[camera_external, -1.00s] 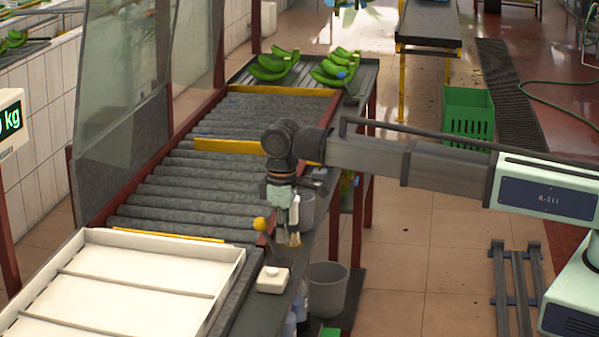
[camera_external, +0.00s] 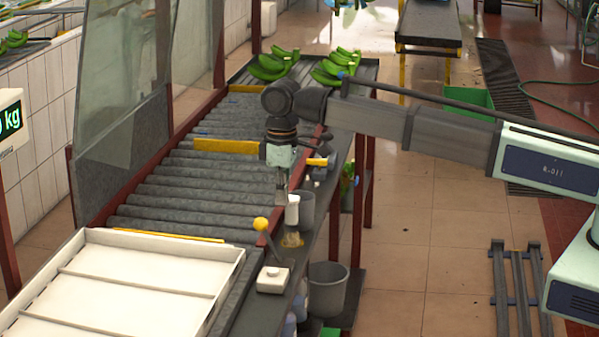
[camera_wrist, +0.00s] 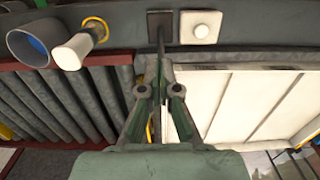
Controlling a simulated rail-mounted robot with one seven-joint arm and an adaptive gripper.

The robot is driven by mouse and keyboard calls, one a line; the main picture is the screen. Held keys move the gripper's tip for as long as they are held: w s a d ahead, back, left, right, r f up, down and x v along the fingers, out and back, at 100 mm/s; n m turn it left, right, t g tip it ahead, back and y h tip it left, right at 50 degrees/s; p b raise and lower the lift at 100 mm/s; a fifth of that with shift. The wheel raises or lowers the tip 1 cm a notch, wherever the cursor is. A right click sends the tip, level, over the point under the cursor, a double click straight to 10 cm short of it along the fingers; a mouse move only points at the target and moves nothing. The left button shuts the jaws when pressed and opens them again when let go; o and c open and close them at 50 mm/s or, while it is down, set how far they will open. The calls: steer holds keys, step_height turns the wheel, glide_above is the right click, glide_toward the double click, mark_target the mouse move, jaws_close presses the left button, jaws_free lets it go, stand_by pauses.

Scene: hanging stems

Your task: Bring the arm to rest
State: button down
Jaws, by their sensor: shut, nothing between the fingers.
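My gripper (camera_external: 281,190) points down beside the roller conveyor's right rail, with its fingers together and nothing between them. In the wrist view, its fingers (camera_wrist: 160,80) meet near the picture's middle. A white upright item (camera_external: 292,210) with an amber lower end stands on the side ledge just below and right of my gripper. It also shows in the wrist view (camera_wrist: 78,48), apart from the fingers. My arm stretches in from the right, with its elbow link above the ledge.
A yellow-knobbed lever (camera_external: 262,225) and a white button box (camera_external: 273,280) stand near my gripper. A grey cup (camera_wrist: 34,42) sits beside the white item. A white divided tray (camera_external: 120,285) lies front left. Green bananas (camera_external: 272,66) lie at the conveyor's far end. Glass panels (camera_external: 125,90) stand left.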

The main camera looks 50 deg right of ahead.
steer(key=shift+r, duration=0.45)
steer(key=s+d+f+m+g+b, duration=0.1)
steer(key=s+d+f, duration=0.5)
steer(key=f, duration=0.5)
steer(key=s+d+f+m+b, duration=0.1)
steer(key=s+d+f, duration=0.2)
steer(key=s+f, duration=0.7)
steer(key=s+d+f+m+g+b, duration=0.1)
steer(key=s+d+f, duration=0.45)
steer(key=f, duration=0.65)
steer(key=s+d+f+g+b, duration=0.1)
steer(key=s+d+f, duration=0.2)
steer(key=s, duration=0.8)
steer(key=s+d+f+m+g+b, duration=0.1)
steer(key=s+d+f+g, duration=0.1)
steer(key=s+f, duration=0.6)
steer(key=s+d+f+m+g+b, duration=0.1)
steer(key=s+d+f, duration=0.3)
steer(key=s, duration=1.1)
steer(key=shift+f+g+b, duration=0.4)
steer(key=shift+f+b, duration=0.1)
steer(key=shift+f, duration=0.35)
